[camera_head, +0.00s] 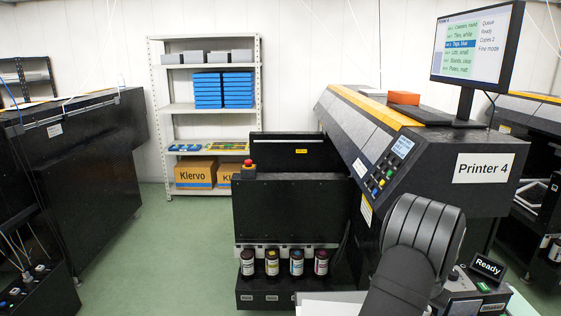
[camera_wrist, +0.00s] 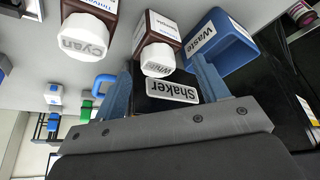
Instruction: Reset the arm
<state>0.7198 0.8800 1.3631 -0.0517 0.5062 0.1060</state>
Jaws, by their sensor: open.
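In the wrist view my gripper (camera_wrist: 163,78) is open, with its two blue-grey fingers apart and nothing seen held between them. Beyond the fingers are a brown bottle with a white cap marked Cyan (camera_wrist: 84,38) and another white-capped bottle (camera_wrist: 157,55), whose cap label is partly readable as White. Both look upside down in this view. A blue Waste container (camera_wrist: 222,45) lies past the right finger, and a black block labelled Shaker (camera_wrist: 172,90) shows between the fingers. In the head view my dark arm rises at the lower right; the gripper is not visible there.
Printer 4 (camera_head: 440,165) stands at right with a monitor (camera_head: 478,45) above it. Several ink bottles (camera_head: 296,262) stand in its front rack. A small Ready sign (camera_head: 488,267) is at lower right. Shelves (camera_head: 205,107) stand behind; green floor (camera_head: 170,250) is clear at left.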

